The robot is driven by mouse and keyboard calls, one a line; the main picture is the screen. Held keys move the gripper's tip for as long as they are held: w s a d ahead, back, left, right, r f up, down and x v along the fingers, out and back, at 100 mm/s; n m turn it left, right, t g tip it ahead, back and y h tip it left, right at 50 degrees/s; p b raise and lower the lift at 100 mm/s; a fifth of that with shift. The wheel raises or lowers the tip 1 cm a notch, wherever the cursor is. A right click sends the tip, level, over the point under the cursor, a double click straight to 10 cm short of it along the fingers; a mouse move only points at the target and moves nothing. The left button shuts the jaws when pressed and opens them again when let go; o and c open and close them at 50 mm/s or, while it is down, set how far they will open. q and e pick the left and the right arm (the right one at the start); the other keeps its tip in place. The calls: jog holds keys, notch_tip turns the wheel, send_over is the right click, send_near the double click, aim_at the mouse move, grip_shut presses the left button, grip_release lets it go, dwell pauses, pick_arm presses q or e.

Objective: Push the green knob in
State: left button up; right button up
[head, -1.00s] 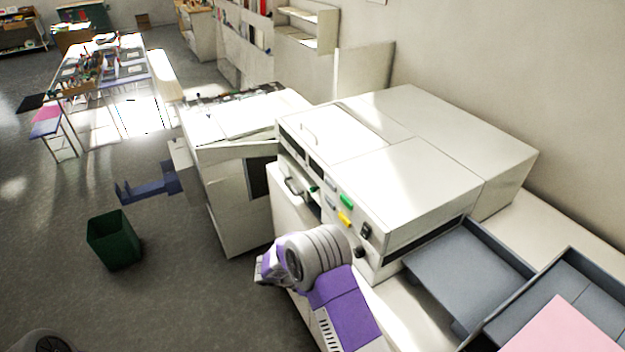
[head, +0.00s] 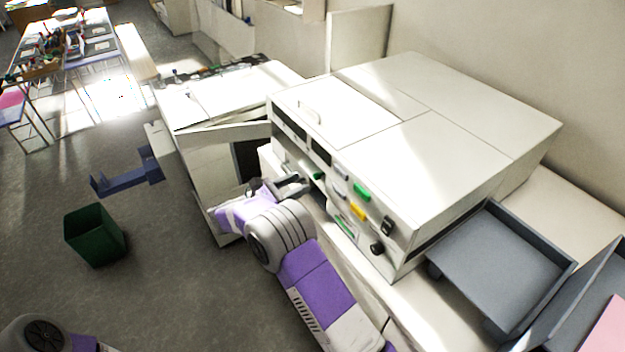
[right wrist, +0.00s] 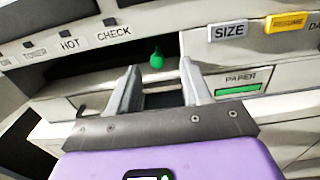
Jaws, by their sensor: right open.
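The green knob (right wrist: 157,59) is in a dark recess in the front of the white machine (head: 400,150). In the right wrist view it shows just beyond and between my fingertips; I cannot tell whether they touch it. In the head view a small green piece (head: 312,173) at the same recess looks like this knob. My right gripper (right wrist: 159,70) is open, with nothing between its fingers, and points at the recess. It also shows in the head view (head: 293,186), close to the machine's front. My left gripper is out of the picture.
On the machine's front are a green button (head: 362,191), a yellow RESUME button (right wrist: 289,22) and a green PAPER display (right wrist: 238,90). Grey trays (head: 500,262) stand at the right. A green bin (head: 95,236) is on the floor at the left.

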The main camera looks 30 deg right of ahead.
aim_at(314, 177)
jog(key=d, duration=0.5)
jog(key=w+d+f, duration=0.1)
jog(key=d, duration=0.1)
jog(key=shift+w+d, duration=0.1)
jog(key=shift+d, duration=0.25)
grip_shut()
